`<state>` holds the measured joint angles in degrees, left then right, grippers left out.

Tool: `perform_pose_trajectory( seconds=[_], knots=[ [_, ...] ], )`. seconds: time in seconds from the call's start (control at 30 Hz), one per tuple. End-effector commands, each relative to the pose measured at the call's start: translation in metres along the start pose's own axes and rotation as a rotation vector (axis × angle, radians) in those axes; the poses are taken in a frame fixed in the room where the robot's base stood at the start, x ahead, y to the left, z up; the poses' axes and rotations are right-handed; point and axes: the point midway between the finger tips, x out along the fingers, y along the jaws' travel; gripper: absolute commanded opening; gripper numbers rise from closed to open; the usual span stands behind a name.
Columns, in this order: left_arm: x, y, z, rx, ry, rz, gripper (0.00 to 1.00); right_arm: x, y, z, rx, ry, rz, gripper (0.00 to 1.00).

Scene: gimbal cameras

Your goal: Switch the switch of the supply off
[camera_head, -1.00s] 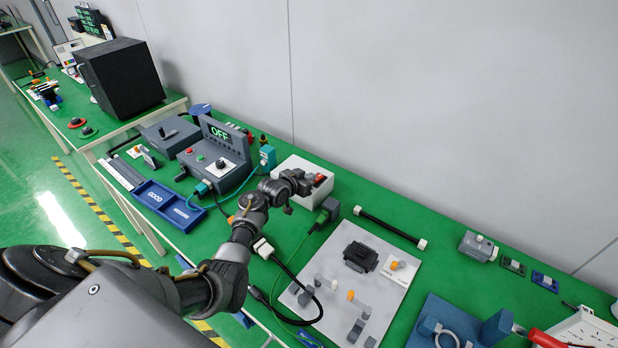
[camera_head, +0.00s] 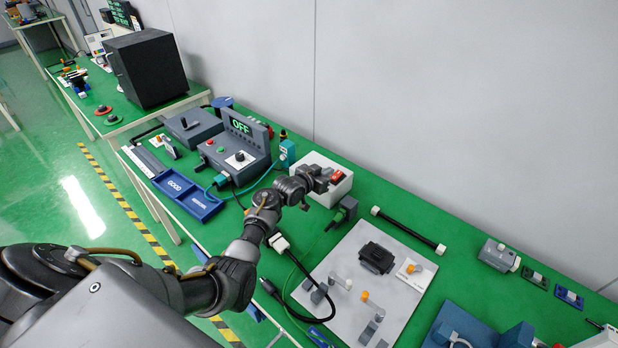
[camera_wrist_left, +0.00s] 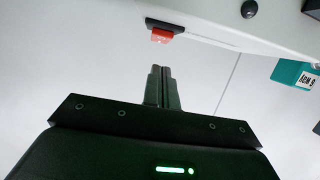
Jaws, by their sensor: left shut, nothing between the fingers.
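The supply is a white box (camera_head: 345,190) on the green bench, with a red switch (camera_head: 337,176) on it. My left gripper (camera_head: 328,174) is shut and empty, close beside the switch, and its wrist covers part of the box. In the left wrist view the shut fingers (camera_wrist_left: 160,68) point at the red switch (camera_wrist_left: 161,37) on the white box (camera_wrist_left: 225,18). A small gap shows between fingertips and switch in that picture. I cannot tell which way the switch is set. My right gripper is not in view.
A grey device with a display reading OFF (camera_head: 240,127) stands left of the box, with a teal connector (camera_head: 287,152) between them. A blue tray (camera_head: 187,196) lies in front. A dark plug (camera_head: 345,208) and grey board (camera_head: 350,285) are to the right. The wall is behind.

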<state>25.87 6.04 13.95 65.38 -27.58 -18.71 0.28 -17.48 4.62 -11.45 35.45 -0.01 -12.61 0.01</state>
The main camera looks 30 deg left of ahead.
Motion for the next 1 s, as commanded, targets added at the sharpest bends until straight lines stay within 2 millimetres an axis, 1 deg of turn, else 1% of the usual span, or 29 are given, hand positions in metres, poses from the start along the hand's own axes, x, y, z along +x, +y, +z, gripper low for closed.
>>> perform_pose_trajectory(
  seconds=[0.03,0.07,0.1,0.3,0.5,0.6,0.7,1.0],
  knots=[
    [-0.006,0.001,-0.019,0.002,0.0,0.001,0.0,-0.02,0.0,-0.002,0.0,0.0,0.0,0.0],
    [-0.009,0.001,-0.014,0.002,-0.001,0.002,0.0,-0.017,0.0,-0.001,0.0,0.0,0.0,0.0],
    [-0.017,0.001,-0.003,0.003,-0.001,0.001,0.0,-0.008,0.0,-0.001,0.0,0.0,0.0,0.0],
    [-0.056,0.001,0.004,0.005,0.0,0.001,0.0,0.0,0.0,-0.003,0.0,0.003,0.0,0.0],
    [-0.086,0.0,0.009,0.003,0.0,0.001,0.0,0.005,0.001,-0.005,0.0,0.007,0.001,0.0],
    [-0.095,0.0,0.011,0.003,0.0,0.001,0.0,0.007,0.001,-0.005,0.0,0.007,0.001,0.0],
    [-0.1,0.001,0.011,0.002,0.001,0.002,0.0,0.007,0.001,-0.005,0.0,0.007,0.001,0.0],
    [-0.102,0.001,0.011,0.001,0.0,0.002,0.0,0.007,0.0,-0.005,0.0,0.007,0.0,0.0]
  ],
)
